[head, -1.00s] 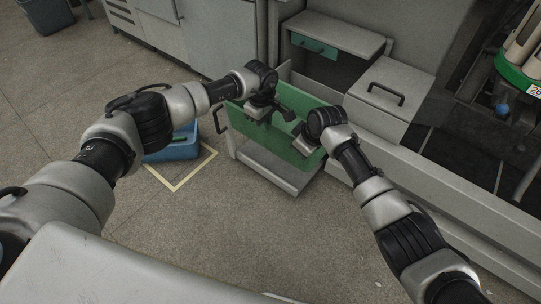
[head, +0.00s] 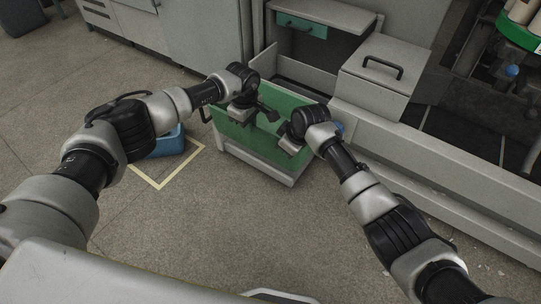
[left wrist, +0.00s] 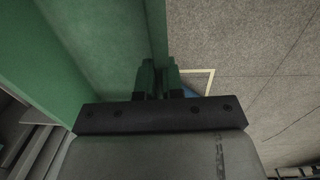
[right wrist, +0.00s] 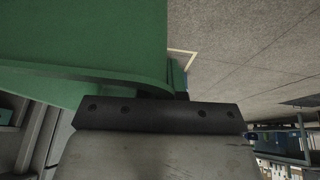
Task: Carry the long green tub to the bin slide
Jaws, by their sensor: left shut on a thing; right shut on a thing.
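The long green tub (head: 262,138) is at the grey bin slide (head: 258,167), which is pulled out from the machine. The slide's grey front edge shows below the tub's near wall. I cannot tell whether the tub rests on the slide. My left gripper (head: 241,115) is shut on the tub's near rim toward its left end. In the left wrist view the fingers (left wrist: 158,80) straddle the green rim. My right gripper (head: 292,148) is shut on the same rim toward the right end. In the right wrist view the green wall (right wrist: 90,40) hides most of its fingers.
A blue bin (head: 166,141) stands on the floor inside a yellow outline (head: 166,185), left of the slide. A grey lidded box (head: 385,70) with a black handle is at the right. A small green drawer (head: 302,27) is behind. The floor in front is clear.

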